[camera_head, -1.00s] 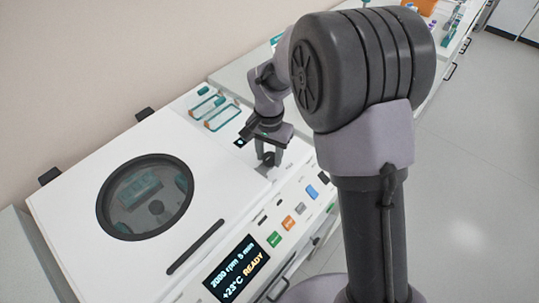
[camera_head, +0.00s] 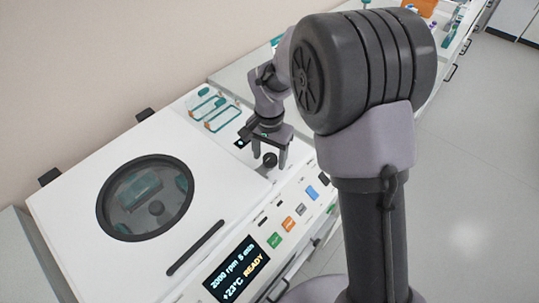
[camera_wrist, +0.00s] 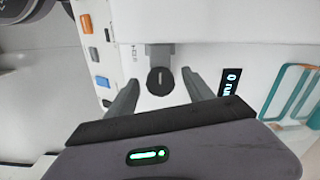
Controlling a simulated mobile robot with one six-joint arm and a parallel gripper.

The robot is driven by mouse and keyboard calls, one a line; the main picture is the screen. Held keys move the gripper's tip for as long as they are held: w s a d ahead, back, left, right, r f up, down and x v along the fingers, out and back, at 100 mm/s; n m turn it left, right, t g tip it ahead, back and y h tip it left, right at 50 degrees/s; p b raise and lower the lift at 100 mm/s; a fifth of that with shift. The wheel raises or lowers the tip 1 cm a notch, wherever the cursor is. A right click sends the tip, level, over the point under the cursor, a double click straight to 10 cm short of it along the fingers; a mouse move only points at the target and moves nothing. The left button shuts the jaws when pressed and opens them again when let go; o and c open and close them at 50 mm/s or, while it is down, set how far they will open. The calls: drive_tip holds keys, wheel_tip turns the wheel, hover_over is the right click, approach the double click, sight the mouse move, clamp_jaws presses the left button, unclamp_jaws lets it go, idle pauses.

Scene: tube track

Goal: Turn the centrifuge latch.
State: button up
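The centrifuge (camera_head: 75,205) is a white box with a closed lid and a round window (camera_head: 146,198). Its latch, a dark round knob (camera_head: 269,160), sits near the right end of the top. In the wrist view the latch (camera_wrist: 160,82) shows as a black disc with a short light mark, with a grey bar behind it. My gripper (camera_head: 270,167) is open above the latch. In the wrist view its two fingers (camera_wrist: 160,84) stand on either side of the knob, with a visible gap on each side.
The front panel has a display (camera_head: 237,270) reading READY and coloured buttons, including green (camera_head: 274,240), orange (camera_head: 288,224) and blue (camera_head: 312,192). Teal-and-orange racks (camera_head: 222,118) stand behind the gripper. A slot-like dark handle (camera_head: 195,248) lies on the lid.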

sight(270, 159)
wheel_tip(270, 159, up, 17)
drive_tip(key=p, duration=0.6)
drive_tip(key=shift+r, duration=0.2)
drive_tip(key=s+d+r+n+t+y+b, duration=0.1)
drive_tip(key=s+d+r+b, duration=0.1)
drive_tip(key=s, duration=0.3)
drive_tip(key=s+d+r+t+b, duration=0.2)
drive_tip(key=s+b, duration=0.1)
drive_tip(key=s, duration=0.3)
drive_tip(key=s+d+f+n+t+y+b, duration=0.1)
drive_tip(key=s+d+f+t+b, duration=0.1)
drive_tip(key=s, duration=1)
wheel_tip(270, 159, down, 2)
drive_tip(key=shift+d+f+t+b, duration=0.2)
drive_tip(key=shift+t+b, duration=0.2)
drive_tip(key=shift+b, duration=0.3)
